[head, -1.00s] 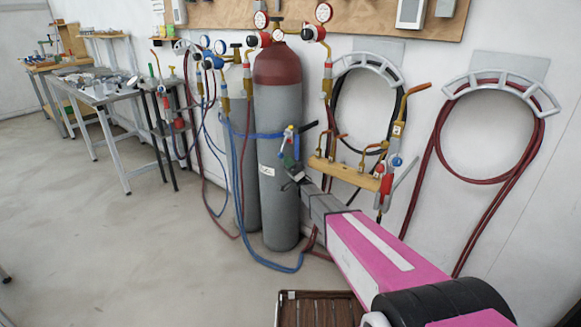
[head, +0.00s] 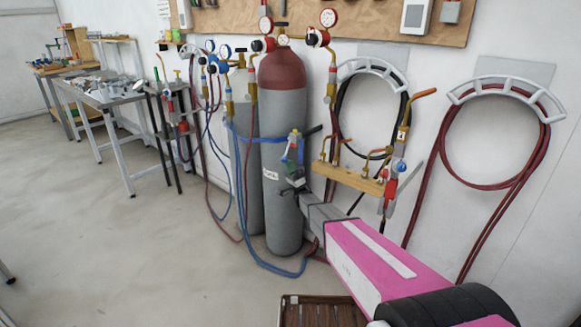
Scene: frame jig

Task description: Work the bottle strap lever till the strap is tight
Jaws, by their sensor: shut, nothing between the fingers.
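Two grey gas bottles stand upright against the wall; the nearer bottle (head: 285,190) has a dark red shoulder and a white label. A blue strap (head: 258,139) runs around them at mid height. The strap lever (head: 293,146), a small piece with green, red and grey parts, sits at the strap on the right side of the nearer bottle. My gripper (head: 293,178) is shut and empty just below the lever, close to the bottle's side. I cannot tell whether it touches the lever. The fingertips are small and partly hidden by my arm.
A wooden torch rack (head: 350,179) with torches is on the wall just right of my gripper. Hose hangers (head: 505,92) with coiled hoses hang farther right. Blue and red hoses trail on the floor by the bottles. A slatted crate (head: 318,312) lies below my arm. Open floor lies left.

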